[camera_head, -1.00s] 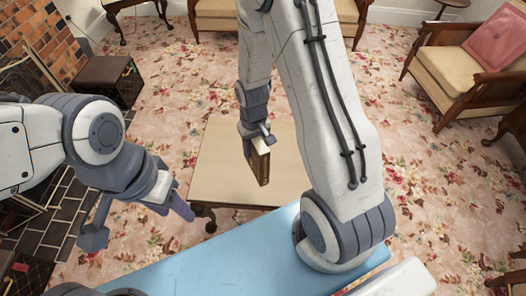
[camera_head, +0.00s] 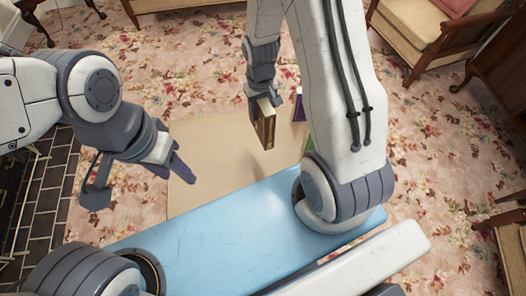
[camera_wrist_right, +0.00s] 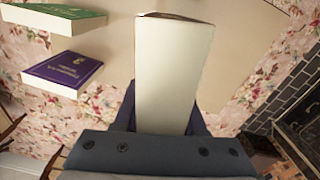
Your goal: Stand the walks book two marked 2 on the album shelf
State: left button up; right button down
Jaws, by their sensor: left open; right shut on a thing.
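My right gripper (camera_head: 263,97) is shut on a brown book with gold markings (camera_head: 266,128), held upright above the beige table (camera_head: 195,150). In the right wrist view the book's pale page side (camera_wrist_right: 174,70) sits between the fingers (camera_wrist_right: 162,118). I cannot read a number on it. My left gripper (camera_head: 138,183) is open and empty at the table's left side. A purple book (camera_wrist_right: 65,70) with gold lettering and a green book (camera_wrist_right: 55,17) lie at the table's edge; purple also shows beside my right arm (camera_head: 299,108). I cannot make out an album shelf.
The blue surface (camera_head: 200,225) in front is bare. A wooden armchair (camera_head: 425,30) stands at the upper right on the floral carpet (camera_head: 180,75). Dark tiles (camera_head: 40,190) lie at the left. The visible middle of the tabletop is clear.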

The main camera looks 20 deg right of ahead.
jog(key=s+d+f+m+b, duration=0.35)
jog(key=d+f+b, duration=0.5)
jog(key=b, duration=0.35)
jog(key=w+a+f+b, duration=0.3)
jog(key=w+a+f, duration=0.2)
jog(key=a+f, duration=0.4)
jog(key=shift+w+f+n, duration=0.35)
jog(key=shift+w+f, duration=0.05)
jog(key=shift+f, duration=0.9)
jog(key=shift+c, duration=2.4)
grip_release()
